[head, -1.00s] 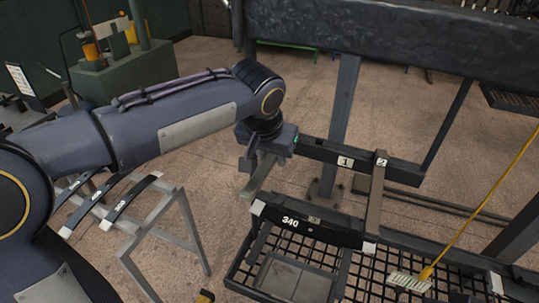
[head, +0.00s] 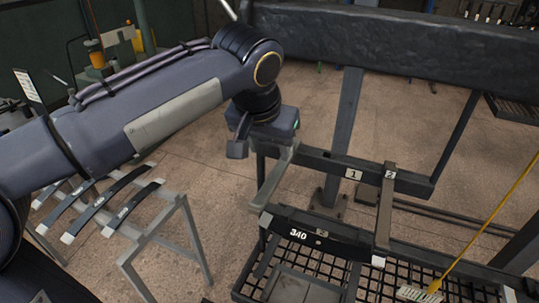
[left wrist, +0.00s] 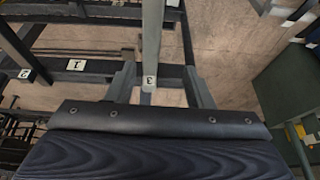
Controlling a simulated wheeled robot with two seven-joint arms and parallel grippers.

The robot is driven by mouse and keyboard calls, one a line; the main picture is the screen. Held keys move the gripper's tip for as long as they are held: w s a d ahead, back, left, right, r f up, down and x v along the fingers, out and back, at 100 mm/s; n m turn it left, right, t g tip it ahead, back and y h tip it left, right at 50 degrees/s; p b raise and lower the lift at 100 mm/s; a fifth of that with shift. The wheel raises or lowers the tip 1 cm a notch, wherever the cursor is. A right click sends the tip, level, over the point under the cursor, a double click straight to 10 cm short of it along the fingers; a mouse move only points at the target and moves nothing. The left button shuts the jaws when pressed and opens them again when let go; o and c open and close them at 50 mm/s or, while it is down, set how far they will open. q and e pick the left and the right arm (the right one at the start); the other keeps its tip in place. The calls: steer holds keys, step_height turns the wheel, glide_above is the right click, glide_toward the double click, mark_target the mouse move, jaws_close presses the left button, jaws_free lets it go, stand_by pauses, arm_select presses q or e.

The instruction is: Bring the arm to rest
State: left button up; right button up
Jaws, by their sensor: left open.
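My left arm reaches in from the left in the head view. Its gripper (head: 257,150) is open, close to the far end of a grey bar (head: 272,182) on the rack. In the left wrist view, the two fingers (left wrist: 160,88) stand apart with the grey bar marked 3 (left wrist: 152,45) showing between them. I cannot tell how far above the bar they are. No spring is between the fingers. My right gripper is not in view.
The dark rack frame (head: 405,182) carries labels 1 and 2, with a mesh shelf (head: 382,283) below. A thick dark beam (head: 380,38) crosses behind. Several black leaf springs (head: 118,208) lie on a grey stand (head: 160,225) at left. A yellow-handled brush (head: 487,218) leans at right.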

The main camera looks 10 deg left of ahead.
arm_select(q)
steer(key=shift+s+r, duration=0.1)
steer(key=shift+r, duration=0.05)
steer(key=s+a+f+n+h, duration=0.1)
steer(key=s+a+f+h, duration=0.1)
steer(key=s+a+f, duration=0.65)
steer(key=s+a+f+n+t+h, duration=0.1)
steer(key=s+a+f+n, duration=0.1)
steer(key=s+f, duration=0.7)
steer(key=s+n, duration=0.1)
steer(key=s, duration=0.2)
steer(key=shift+a, duration=0.1)
steer(key=shift+c, duration=1.2)
